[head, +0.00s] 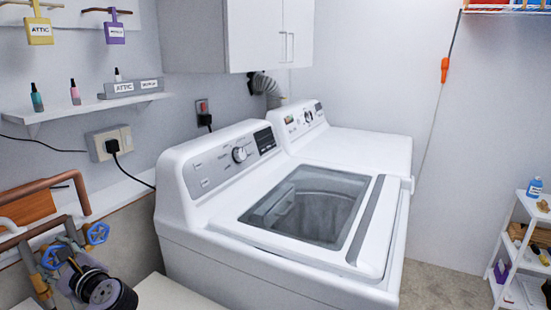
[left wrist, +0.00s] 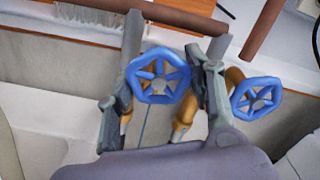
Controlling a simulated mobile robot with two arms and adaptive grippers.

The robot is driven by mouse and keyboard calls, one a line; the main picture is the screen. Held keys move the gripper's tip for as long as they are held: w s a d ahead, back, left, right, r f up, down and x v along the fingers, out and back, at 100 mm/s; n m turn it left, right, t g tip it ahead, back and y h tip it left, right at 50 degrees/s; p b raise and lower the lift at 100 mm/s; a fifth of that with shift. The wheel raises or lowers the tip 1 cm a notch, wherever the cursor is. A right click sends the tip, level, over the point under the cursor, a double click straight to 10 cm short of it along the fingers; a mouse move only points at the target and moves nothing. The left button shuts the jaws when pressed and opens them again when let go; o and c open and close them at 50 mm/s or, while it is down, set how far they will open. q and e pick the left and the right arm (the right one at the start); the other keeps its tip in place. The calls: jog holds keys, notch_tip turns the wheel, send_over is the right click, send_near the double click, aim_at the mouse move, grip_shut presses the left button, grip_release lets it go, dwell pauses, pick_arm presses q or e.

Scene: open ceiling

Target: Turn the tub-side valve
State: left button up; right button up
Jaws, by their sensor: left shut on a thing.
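Two blue valve wheels sit on copper-coloured pipes against the wall at the lower left of the head view. The left valve wheel (head: 52,258) is the nearer one to my left gripper (head: 66,262). It also shows in the left wrist view (left wrist: 158,75), between the two fingers of my left gripper (left wrist: 168,72), which is shut on it. The right valve wheel (head: 97,233) stands free, just right of the fingers in the left wrist view (left wrist: 257,98). No label shows which valve is tub-side. My right gripper is out of view.
A copper pipe (head: 40,190) runs above the valves. A white washing machine (head: 285,265) with a glass lid stands to the right, with a second machine (head: 350,147) behind it. A wall shelf (head: 95,108) and a socket (head: 110,143) with a black cord are above.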

pick_arm(q)
jog(key=shift+n, duration=0.8)
jog(key=shift+f+n+b, duration=0.2)
jog(key=shift+n+b, duration=0.65)
jog(key=shift+n, duration=0.45)
jog(key=shift+r+n+b, duration=0.15)
jog(key=shift+n+b, duration=0.15)
jog(key=shift+n, duration=0.1)
